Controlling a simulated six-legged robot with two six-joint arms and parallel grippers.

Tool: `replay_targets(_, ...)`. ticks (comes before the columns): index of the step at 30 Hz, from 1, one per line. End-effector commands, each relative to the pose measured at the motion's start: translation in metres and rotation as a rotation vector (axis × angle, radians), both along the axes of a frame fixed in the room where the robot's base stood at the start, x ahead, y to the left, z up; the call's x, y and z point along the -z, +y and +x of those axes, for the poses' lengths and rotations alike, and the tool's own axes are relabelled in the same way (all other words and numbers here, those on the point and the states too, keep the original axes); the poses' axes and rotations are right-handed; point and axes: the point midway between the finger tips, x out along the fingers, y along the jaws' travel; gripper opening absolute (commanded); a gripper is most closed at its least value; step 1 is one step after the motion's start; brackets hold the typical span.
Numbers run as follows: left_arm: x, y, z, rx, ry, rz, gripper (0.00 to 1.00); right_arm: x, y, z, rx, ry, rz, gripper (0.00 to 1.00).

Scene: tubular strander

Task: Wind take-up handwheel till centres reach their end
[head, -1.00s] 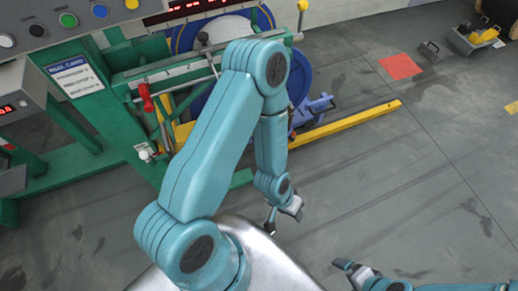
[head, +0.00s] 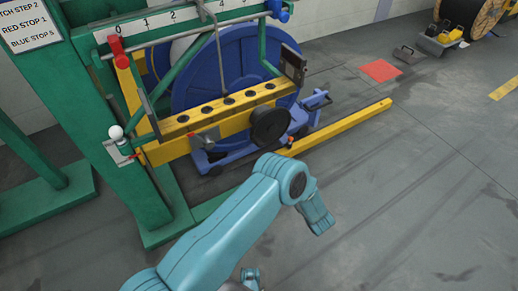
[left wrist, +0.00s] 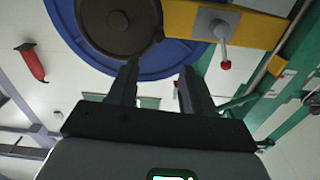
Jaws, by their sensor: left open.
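The take-up stand has a yellow beam (head: 225,118) with a row of dark holes, in front of a blue reel (head: 215,70). A black round wheel (head: 270,126), seemingly the handwheel, sits at the beam's right part. In the left wrist view the dark wheel (left wrist: 118,25) is at the top, just beyond the fingertips; contact cannot be told. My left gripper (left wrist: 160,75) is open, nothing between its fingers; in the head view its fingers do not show. A clamp lever with a red knob (left wrist: 225,65) is beside the wheel. The centres cannot be made out clearly.
A green frame (head: 115,110) carries a numbered scale, a red handle (head: 117,45) and a blue handle (head: 280,10). A yellow floor bar (head: 340,127) extends right.

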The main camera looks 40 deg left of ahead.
Motion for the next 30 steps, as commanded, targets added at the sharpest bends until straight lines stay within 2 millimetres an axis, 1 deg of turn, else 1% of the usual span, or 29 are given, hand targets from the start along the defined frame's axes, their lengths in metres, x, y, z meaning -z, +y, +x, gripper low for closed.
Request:
replay_targets(1,0.003,0.012,0.005,-0.005,-0.002,-0.001,0.5,0.005,-0.001,0.001,0.003,-0.001,0.0,1.0)
replay_targets(9,0.004,0.071,0.032,-0.003,-0.002,-0.001,0.5,0.022,-0.004,0.004,0.017,-0.007,-0.004,1.0)
replay_targets(12,0.003,0.091,0.04,-0.002,-0.002,-0.002,0.5,0.027,-0.005,0.006,0.022,-0.01,-0.004,1.0)
replay_targets(15,0.003,0.107,0.046,-0.001,-0.002,-0.002,0.5,0.032,-0.006,0.006,0.026,-0.011,-0.005,1.0)
replay_targets(18,0.002,0.118,0.05,0.001,-0.001,-0.001,0.5,0.034,-0.007,0.007,0.029,-0.012,-0.006,1.0)
replay_targets(21,0.001,0.124,0.052,0.002,0.0,-0.002,0.5,0.036,-0.007,0.007,0.03,-0.013,-0.006,1.0)
replay_targets(30,0.0,0.126,0.052,0.003,0.001,-0.002,0.5,0.035,-0.008,0.008,0.03,-0.013,-0.006,1.0)
